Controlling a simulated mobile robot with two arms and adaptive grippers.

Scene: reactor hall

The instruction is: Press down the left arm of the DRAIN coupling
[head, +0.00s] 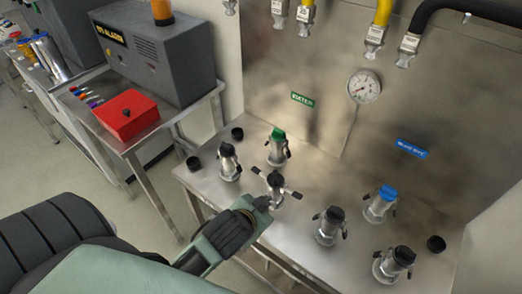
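Several metal couplings stand upright on the steel bench. No readable DRAIN label shows, so I cannot tell for certain which is the DRAIN coupling. A black-capped coupling (275,187) in the middle stands nearest my gripper; its two dark arms stick out to the sides, one to the upper left and one to the lower right. My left gripper (262,203) comes in from the lower left, its fingers together in a narrow tip. The tip is just in front of this coupling, below its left arm; I cannot tell whether they touch. My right gripper is not in view.
A green-capped coupling (278,148) and a black-capped one (229,162) stand behind; a blue-capped coupling (379,205) and two black-capped ones (329,226) (394,264) stand right. Hoses (377,32) hang above. A side table holds a red box (126,115).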

